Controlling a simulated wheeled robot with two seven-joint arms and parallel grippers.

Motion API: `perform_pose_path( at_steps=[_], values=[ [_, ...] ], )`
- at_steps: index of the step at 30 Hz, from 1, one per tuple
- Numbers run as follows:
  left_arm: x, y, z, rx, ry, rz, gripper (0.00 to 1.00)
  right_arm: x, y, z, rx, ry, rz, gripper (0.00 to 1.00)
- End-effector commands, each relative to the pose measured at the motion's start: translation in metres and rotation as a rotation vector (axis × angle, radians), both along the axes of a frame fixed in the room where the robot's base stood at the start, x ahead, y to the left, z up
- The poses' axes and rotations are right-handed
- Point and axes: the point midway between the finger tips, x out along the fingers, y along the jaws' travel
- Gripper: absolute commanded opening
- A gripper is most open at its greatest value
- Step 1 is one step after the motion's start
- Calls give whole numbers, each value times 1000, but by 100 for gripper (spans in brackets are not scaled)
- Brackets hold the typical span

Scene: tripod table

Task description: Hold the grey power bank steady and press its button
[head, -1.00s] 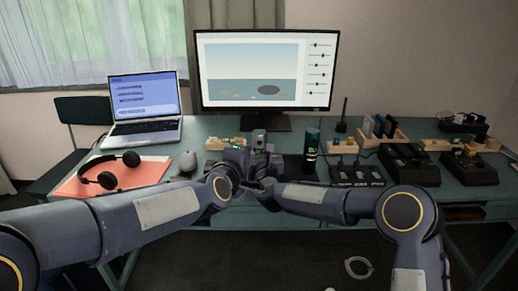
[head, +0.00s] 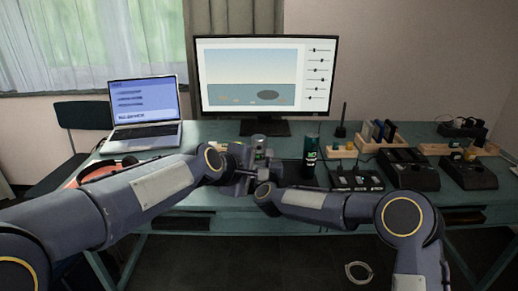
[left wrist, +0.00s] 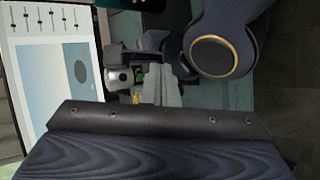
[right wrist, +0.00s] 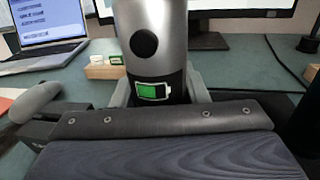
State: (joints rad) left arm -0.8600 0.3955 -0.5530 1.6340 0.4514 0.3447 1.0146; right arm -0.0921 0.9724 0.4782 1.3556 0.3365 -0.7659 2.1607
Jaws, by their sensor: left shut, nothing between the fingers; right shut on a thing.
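The grey power bank (head: 258,143) is a grey cylinder, upright at mid desk in front of the monitor. In the right wrist view the power bank (right wrist: 155,35) shows a round black button (right wrist: 144,43) above a green battery sign (right wrist: 152,90). My right gripper (right wrist: 160,92) is shut on its lower part, one finger on each side. My left gripper (head: 241,154) is shut and empty, close to the left of the power bank. In the left wrist view its grey fingers (left wrist: 158,80) are beside the power bank (left wrist: 118,77). Contact with the button cannot be told.
The monitor (head: 265,72) stands behind, with a laptop (head: 146,108) to the left. A dark can (head: 310,157) stands close right of the power bank. Black control boxes (head: 408,170) and wooden holders (head: 376,142) fill the right side. My left arm covers much of the left desk.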

Motion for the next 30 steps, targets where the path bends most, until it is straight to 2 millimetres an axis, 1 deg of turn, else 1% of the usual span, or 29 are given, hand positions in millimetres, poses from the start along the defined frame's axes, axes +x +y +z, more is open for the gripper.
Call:
perform_pose_path(
  at_steps=[9, 15, 21, 30],
  values=[
    [43, 0, -1, 2, 0, 2, 0, 0, 0, 0, 0, -1, 0, 5],
    [67, 0, -1, 1, 0, 1, 0, 0, 0, 0, 0, -1, 0, 5],
    [80, 0, -1, 1, 0, -1, 0, 0, 0, 0, 0, -1, 0, 5],
    [82, 0, -1, 1, 1, -1, 0, 0, 0, 0, 0, -1, 0, 5]
  ],
)
